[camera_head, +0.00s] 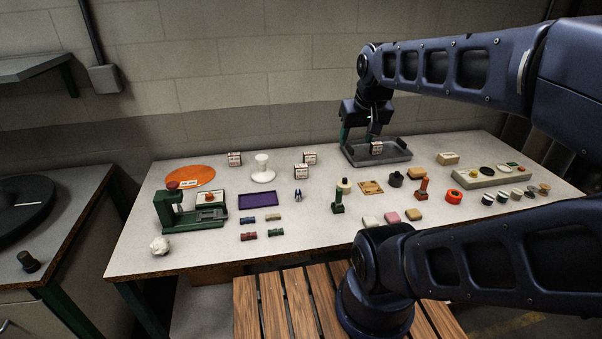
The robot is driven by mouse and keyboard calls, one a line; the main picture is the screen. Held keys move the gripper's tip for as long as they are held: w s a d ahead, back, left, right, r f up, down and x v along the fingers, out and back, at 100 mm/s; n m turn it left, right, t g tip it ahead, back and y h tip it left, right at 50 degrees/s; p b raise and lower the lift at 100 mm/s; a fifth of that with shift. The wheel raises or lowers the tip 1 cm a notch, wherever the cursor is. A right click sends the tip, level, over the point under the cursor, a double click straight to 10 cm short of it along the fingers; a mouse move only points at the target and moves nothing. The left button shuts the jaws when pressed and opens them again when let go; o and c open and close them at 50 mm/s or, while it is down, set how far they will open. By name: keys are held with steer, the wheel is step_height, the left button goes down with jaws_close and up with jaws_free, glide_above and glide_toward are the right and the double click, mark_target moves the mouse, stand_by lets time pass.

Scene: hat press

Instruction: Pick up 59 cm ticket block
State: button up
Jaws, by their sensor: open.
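Several small white ticket blocks with dark print and dark edges are in view. One block (376,148) is at the grey tray (400,155) at the back. Another block (234,159) stands at the back left. Two more, a rear block (310,158) and a front block (300,170), stand close together at the back middle. The print is too small to read, so I cannot tell which is 59 cm. My gripper (358,138) points down over the left part of the tray, open. The tray block is close to its right finger; I cannot tell whether they touch.
A green press (180,212) stands at the left by an orange disc (196,176). A white stand (262,172) and a purple tray (262,199) are left of centre. Stamps, pads and small pots crowd the middle and right.

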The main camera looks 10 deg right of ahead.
steer(key=shift+w, duration=0.1)
steer(key=n+g+h, duration=0.5)
steer(key=n, duration=1.2)
glide_above(301, 166)
steer(key=a, duration=0.3)
step_height(301, 166, down, 25)
steer(key=x, duration=0.4)
steer(key=shift+f, duration=0.2)
steer(key=shift+w+x, duration=0.15)
steer(key=shift+x, duration=1.3)
steer(key=shift+w+x, duration=0.15)
steer(key=shift+x, duration=1.3)
steer(key=shift+a+y, duration=0.15)
steer(key=shift+y, duration=0.15)
steer(key=c, duration=1.1)
